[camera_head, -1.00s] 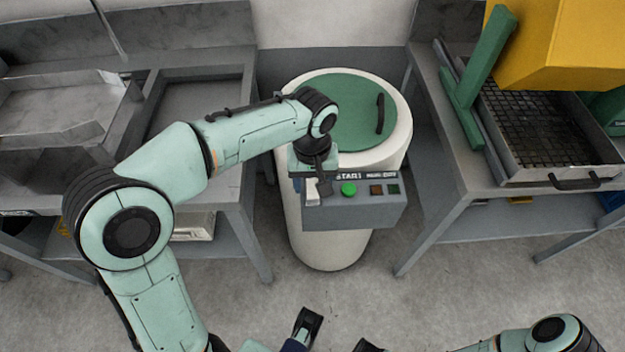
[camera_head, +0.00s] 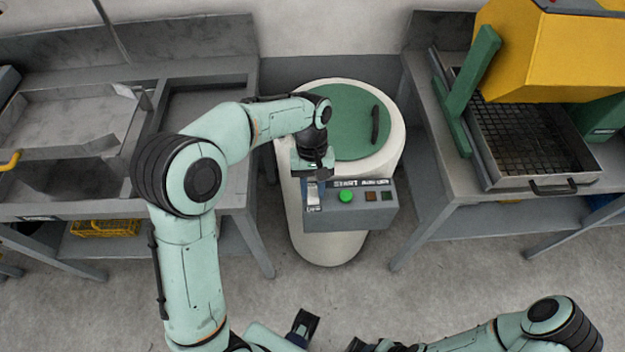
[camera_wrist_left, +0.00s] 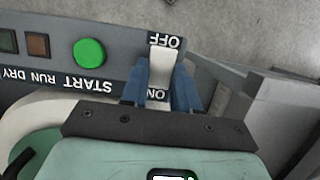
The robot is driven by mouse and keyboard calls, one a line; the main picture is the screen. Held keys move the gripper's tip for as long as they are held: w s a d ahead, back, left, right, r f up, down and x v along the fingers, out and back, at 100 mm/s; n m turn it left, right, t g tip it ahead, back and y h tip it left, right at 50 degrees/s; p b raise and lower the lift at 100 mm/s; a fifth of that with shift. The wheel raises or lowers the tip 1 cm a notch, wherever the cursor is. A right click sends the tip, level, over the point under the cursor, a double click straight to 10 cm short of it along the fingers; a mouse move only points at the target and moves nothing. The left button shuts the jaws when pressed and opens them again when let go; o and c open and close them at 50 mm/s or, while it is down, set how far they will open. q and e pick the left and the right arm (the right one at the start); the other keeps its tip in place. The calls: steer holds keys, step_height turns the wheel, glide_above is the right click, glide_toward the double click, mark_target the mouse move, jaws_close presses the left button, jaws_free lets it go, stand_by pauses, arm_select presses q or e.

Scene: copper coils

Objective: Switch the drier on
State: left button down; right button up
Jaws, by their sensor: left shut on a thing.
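The drier (camera_head: 298,215) is a white drum with a green lid (camera_head: 345,125) and a grey control box (camera_head: 350,215) on its front. The box carries a green START button (camera_head: 345,196), also seen in the left wrist view (camera_wrist_left: 89,53). A white switch lever (camera_wrist_left: 161,66) sits between the words OFF and ON. My left gripper (camera_head: 314,190) is over the left end of the box; its blue fingers (camera_wrist_left: 161,85) are shut on the lever from both sides. The fingers partly hide the lever, and I cannot tell its exact setting.
A grey bench with a metal tray (camera_head: 60,150) stands left of the drier. Another bench at right holds a gridded metal tray (camera_head: 530,140) under a yellow machine (camera_head: 550,50). The floor (camera_head: 430,275) in front of the drier is clear.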

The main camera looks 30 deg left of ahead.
arm_select(q)
steer(key=c, duration=0.8)
jaws_free()
steer(key=shift+c, duration=0.2)
steer(key=p+v, duration=0.2)
steer(key=v, duration=1.1)
steer(key=shift+r+p, duration=0.25)
steer(key=shift+p, duration=0.1)
arm_select(e)
steer(key=r, duration=0.1)
steer(key=w+r, duration=0.1)
steer(key=r, duration=0.1)
steer(key=shift+w+r, duration=0.1)
steer(key=shift+w, duration=0.1)
